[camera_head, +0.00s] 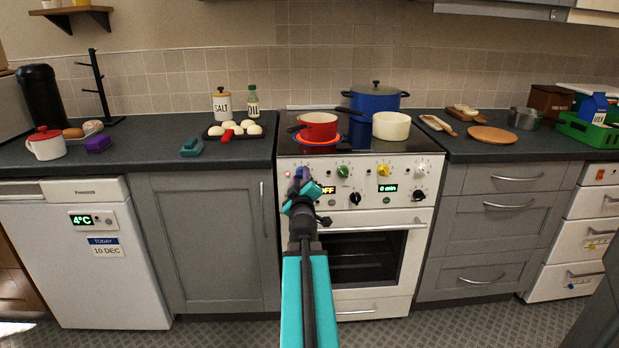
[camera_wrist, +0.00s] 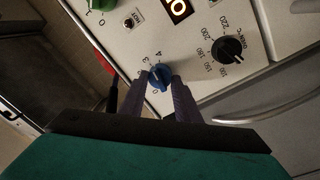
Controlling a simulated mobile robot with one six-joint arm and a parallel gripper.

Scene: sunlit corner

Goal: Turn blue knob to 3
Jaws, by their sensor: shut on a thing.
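The blue knob (camera_wrist: 160,76) sits on the white stove panel, with the printed marks 3 and 4 above it and a 0 below it in the wrist view. My gripper (camera_wrist: 161,80) has one finger on each side of the knob and is shut on it. Which mark the knob points at is too small to tell. In the head view my gripper (camera_head: 301,178) is at the left end of the knob row on the stove front (camera_head: 365,215), and it hides most of the blue knob.
A green knob (camera_head: 343,170), a yellow knob (camera_head: 383,170) and a black oven knob (camera_wrist: 229,48) are close by. The oven handle (camera_head: 375,227) runs below the panel. A red pot (camera_head: 318,126), a blue pot (camera_head: 375,103) and a cream pot (camera_head: 391,126) stand on the hob.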

